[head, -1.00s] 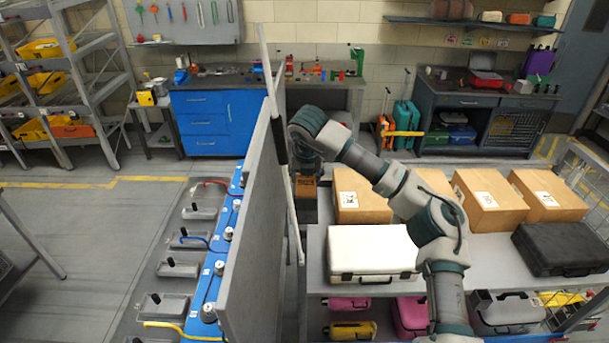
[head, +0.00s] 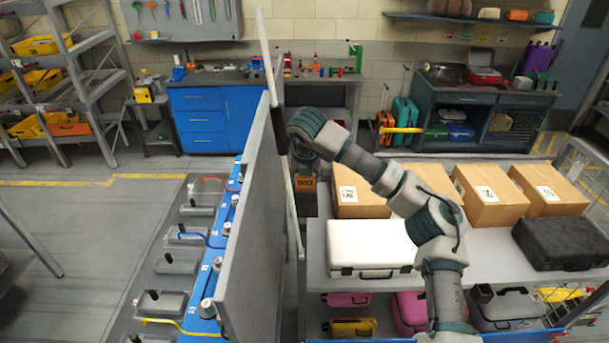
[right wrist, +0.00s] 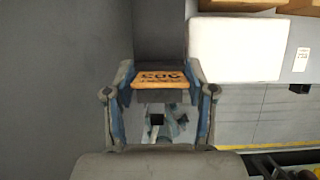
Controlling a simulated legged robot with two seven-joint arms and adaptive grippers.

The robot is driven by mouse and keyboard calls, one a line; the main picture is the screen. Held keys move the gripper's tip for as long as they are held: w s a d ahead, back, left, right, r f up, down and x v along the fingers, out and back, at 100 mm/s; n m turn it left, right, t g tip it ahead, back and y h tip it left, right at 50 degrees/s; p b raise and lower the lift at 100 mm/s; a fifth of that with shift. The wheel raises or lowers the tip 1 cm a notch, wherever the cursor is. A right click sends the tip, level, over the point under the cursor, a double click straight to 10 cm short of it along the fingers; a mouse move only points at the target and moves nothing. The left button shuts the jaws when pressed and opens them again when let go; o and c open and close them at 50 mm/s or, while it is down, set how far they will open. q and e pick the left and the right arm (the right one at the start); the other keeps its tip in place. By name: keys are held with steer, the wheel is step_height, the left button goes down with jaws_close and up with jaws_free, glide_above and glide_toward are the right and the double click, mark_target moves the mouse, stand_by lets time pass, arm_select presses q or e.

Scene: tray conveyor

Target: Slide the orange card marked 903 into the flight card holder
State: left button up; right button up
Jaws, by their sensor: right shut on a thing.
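The orange card (right wrist: 160,78) with dark marking, upside down in the right wrist view, lies between the fingertips of my right gripper (right wrist: 160,90), which is shut on it. In the head view the card (head: 305,184) hangs below the right gripper (head: 304,163), just right of a tall grey panel (head: 250,200). A dark upright piece (head: 279,130) is on the panel's right side; it may be the flight card holder, but I cannot tell. In the right wrist view a dark strip (right wrist: 159,28) runs up behind the card. Whether they touch is unclear. My left gripper is not in view.
A bench (head: 320,250) at right carries cardboard boxes (head: 490,195), a white case (head: 370,248) and a black case (head: 562,240). Left of the panel are grey trays (head: 172,262) and a blue strip (head: 215,270). Open floor lies further left.

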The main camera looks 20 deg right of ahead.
steer(key=shift+f, duration=0.3)
steer(key=o, duration=1.2)
steer(key=shift+d, duration=0.1)
steer(key=v, duration=1.2)
steer(key=shift+w+d, duration=0.1)
steer(key=shift+d, duration=0.05)
